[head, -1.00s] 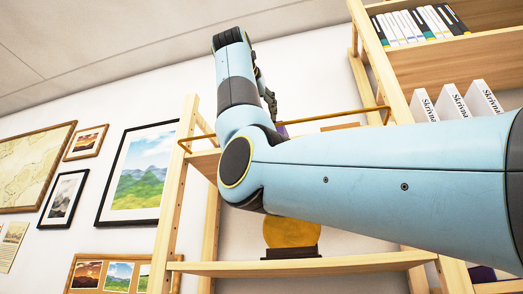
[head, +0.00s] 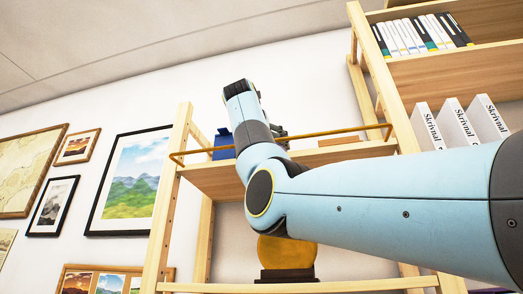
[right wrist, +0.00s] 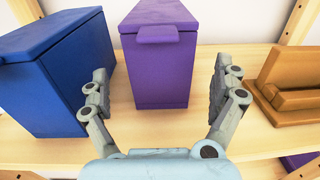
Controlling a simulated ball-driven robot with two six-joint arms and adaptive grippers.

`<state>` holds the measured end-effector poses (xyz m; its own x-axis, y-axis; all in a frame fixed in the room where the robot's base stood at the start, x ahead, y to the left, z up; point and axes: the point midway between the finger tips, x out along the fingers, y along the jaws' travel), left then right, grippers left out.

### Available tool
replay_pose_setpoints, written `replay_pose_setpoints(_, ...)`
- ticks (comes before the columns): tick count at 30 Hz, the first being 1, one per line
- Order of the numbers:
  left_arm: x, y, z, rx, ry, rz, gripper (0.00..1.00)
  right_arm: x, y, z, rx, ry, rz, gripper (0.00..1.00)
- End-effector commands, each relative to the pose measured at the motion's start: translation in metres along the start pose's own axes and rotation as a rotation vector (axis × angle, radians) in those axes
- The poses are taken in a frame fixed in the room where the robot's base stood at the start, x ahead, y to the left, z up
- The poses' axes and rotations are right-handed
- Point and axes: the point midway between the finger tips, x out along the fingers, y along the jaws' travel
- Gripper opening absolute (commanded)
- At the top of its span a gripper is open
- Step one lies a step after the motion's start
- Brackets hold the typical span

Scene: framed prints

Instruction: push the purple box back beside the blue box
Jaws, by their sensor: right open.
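The purple box (right wrist: 163,60) stands upright on the shelf, in the middle of the right wrist view. The blue box (right wrist: 62,75) stands to its left, with a narrow strip of shelf between them. The purple front's lower edge lies farther from the camera than the blue box's. In the head view the blue box (head: 222,145) shows left of my right arm; the purple box is hidden. My right gripper (right wrist: 162,80) is open in front of the purple box, its fingers spread wider than the box. Contact cannot be told. It also shows in the head view (head: 279,131). My left gripper is out of view.
A brown wooden object (right wrist: 288,85) sits right of the purple box. A thin rail (head: 330,131) runs along the shelf (head: 350,152). A round golden object (head: 285,252) stands on the shelf below. White books (head: 455,122) stand at right.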

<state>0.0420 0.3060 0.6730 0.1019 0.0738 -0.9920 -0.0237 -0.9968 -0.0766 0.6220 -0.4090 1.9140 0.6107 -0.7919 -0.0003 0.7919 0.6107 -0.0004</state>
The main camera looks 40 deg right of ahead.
Motion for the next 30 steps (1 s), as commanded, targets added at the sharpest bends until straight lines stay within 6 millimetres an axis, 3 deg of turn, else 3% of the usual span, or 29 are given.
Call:
replay_pose_setpoints(3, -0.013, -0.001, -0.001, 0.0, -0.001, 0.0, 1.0, 0.019, -0.001, 0.003, -0.001, 0.001, -0.001, 0.96)
replay_pose_setpoints(9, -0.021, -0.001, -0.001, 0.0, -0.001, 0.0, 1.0, 0.037, 0.0, 0.001, -0.001, 0.0, 0.0, 0.96)
replay_pose_setpoints(20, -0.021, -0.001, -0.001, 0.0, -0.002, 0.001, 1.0, 0.04, 0.0, 0.0, 0.0, 0.0, 0.0, 0.96)
replay_pose_setpoints(30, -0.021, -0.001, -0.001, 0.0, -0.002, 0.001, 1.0, 0.04, 0.0, 0.0, 0.0, 0.0, 0.001, 0.52)
